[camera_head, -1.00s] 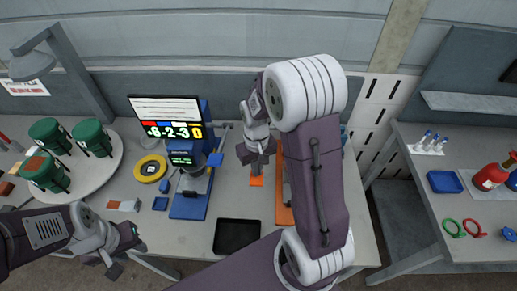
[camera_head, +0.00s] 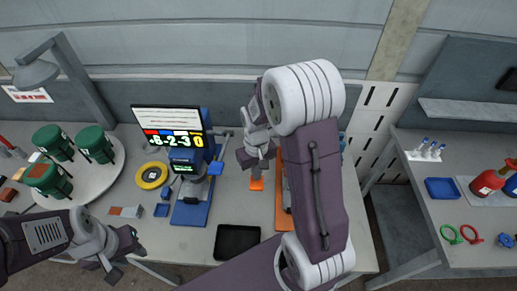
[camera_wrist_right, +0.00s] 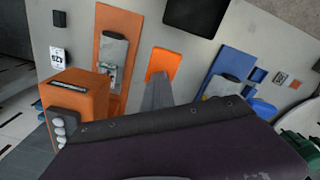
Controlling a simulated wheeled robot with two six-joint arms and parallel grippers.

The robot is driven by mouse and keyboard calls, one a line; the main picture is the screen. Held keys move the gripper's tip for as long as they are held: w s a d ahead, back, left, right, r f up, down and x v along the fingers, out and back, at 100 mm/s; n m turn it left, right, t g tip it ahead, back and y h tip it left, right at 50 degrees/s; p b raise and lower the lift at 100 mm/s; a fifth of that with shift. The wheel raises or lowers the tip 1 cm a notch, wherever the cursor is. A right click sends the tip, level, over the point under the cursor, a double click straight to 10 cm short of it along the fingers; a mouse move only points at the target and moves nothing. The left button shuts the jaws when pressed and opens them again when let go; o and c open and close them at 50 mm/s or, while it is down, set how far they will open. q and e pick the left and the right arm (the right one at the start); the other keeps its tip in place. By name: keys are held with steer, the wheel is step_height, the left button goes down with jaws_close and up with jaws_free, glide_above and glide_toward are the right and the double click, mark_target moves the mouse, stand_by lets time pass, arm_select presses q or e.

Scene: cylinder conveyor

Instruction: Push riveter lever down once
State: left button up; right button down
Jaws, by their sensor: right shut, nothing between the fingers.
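A blue bench machine (camera_head: 192,208) stands left of my right gripper, with a grey rod-like handle (camera_head: 223,143) at its upper right. An orange machine stands right of the gripper; its base (camera_head: 281,205) shows beside my right arm, which hides most of it. The right wrist view shows its orange body (camera_wrist_right: 75,93) and base. I cannot tell for sure which machine is the riveter. My right gripper (camera_head: 258,170) is shut and empty, between the two machines above an orange square (camera_head: 257,184). My left gripper (camera_head: 126,258) is open and empty at the table's front left.
A screen (camera_head: 167,128) stands behind the blue machine. A black tray (camera_head: 237,242) lies at the front. A yellow ring (camera_head: 151,175) and a round white tray (camera_head: 92,180) with green parts are at left. A side table (camera_head: 460,190) stands at right.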

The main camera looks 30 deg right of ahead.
step_height(320, 180, up, 10)
steer(key=p, duration=0.8)
steer(key=shift+p, duration=0.3)
steer(key=shift+s+r, duration=0.1)
steer(key=s+a+r+t, duration=0.2)
steer(key=s+a+r, duration=0.1)
steer(key=s+a, duration=0.15)
steer(key=s+f+b, duration=0.2)
steer(key=f+b, duration=0.8)
steer(key=f, duration=0.1)
steer(key=s+f+b, duration=0.1)
steer(key=f+b, duration=1)
steer(key=f, duration=0.1)
steer(key=shift+s+a+g+b, duration=0.2)
steer(key=shift+s+g+b, duration=0.1)
steer(key=shift+s+g, duration=0.1)
